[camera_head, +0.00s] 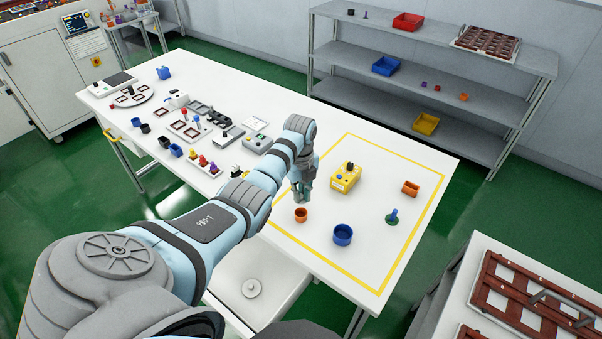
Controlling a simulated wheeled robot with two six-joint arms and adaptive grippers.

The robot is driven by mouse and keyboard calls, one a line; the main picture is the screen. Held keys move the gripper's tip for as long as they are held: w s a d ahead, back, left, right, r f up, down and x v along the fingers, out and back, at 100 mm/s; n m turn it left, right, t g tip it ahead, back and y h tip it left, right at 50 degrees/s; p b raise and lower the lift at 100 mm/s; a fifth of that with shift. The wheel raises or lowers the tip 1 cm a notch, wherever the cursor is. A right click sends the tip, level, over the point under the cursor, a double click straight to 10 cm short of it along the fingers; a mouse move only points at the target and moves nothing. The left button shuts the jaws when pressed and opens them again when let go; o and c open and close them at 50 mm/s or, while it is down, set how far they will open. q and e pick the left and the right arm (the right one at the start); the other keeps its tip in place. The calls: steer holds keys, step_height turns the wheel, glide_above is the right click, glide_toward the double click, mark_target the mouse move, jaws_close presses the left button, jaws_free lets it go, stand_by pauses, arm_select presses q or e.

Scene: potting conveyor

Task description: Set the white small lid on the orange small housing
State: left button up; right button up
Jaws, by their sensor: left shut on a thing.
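My left gripper (302,197) points down over the near left part of the yellow-framed area. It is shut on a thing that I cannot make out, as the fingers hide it. An upright orange cup-shaped housing (301,216) stands on the table just below the fingertips in the picture; I cannot tell how large the gap is. A second orange piece (411,188) lies at the right inside the frame. I cannot make out the white small lid. My right gripper is not in view.
A blue cup (343,236), a green piece with a blue knob (392,217) and a yellow box with buttons (346,177) stand inside the frame. Several small parts and fixtures crowd the table's left half. Bare table (375,260) shows at the near right.

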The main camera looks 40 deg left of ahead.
mark_target(301, 204)
arm_select(q)
steer(key=shift+f, duration=0.1)
steer(key=shift+f+b, duration=0.5)
steer(key=shift+f, duration=0.1)
steer(key=shift+f+b, duration=1.2)
steer(key=shift+f, duration=0.65)
steer(key=shift+p, duration=0.35)
steer(key=shift+f, duration=0.35)
steer(key=o, duration=0.8)
